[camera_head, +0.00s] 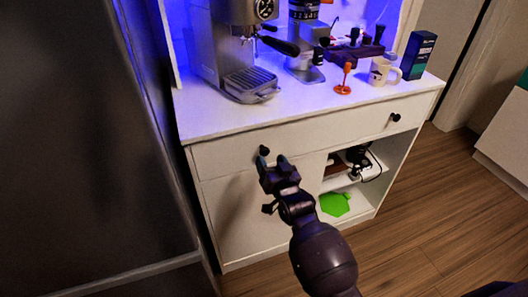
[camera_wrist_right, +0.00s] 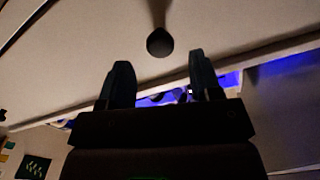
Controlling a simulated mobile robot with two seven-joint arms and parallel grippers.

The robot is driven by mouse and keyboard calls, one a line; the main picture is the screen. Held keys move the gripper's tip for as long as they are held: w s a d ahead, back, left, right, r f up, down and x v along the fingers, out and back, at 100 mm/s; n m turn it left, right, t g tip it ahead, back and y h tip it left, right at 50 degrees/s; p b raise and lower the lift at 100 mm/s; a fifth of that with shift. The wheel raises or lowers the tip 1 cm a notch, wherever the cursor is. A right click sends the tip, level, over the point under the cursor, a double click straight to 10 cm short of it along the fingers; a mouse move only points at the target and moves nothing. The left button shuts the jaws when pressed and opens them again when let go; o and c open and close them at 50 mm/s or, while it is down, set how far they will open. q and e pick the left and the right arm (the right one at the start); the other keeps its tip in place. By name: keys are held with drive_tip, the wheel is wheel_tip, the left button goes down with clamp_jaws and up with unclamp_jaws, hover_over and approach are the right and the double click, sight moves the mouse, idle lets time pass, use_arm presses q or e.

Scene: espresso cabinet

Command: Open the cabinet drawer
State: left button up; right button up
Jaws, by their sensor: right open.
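The white cabinet's wide drawer (camera_head: 330,132) is closed under the countertop, with a dark round knob (camera_head: 265,150) at its left and another dark knob (camera_head: 395,117) at its right. My right gripper (camera_head: 272,161) is at the left knob, its two fingers apart and pointing at it. In the right wrist view the fingers of my right gripper (camera_wrist_right: 162,82) are open with nothing between them. The left knob (camera_wrist_right: 160,42) shows just beyond the fingertips there, apart from both. My left gripper is not in either view.
An espresso machine (camera_head: 236,50), a grinder (camera_head: 303,40), an orange stand (camera_head: 345,80), a mug (camera_head: 382,72) and a dark box (camera_head: 417,55) stand on the countertop. Below is an open shelf with a green item (camera_head: 335,204). A dark tall panel (camera_head: 90,150) stands close on the left.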

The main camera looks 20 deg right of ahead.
sight(266, 153)
drive_tip(key=shift+w+a+b, duration=0.1)
drive_tip(key=shift+w+b, duration=0.25)
drive_tip(key=shift+w, duration=2.25)
drive_tip(key=shift+c, duration=0.4)
clamp_jaws()
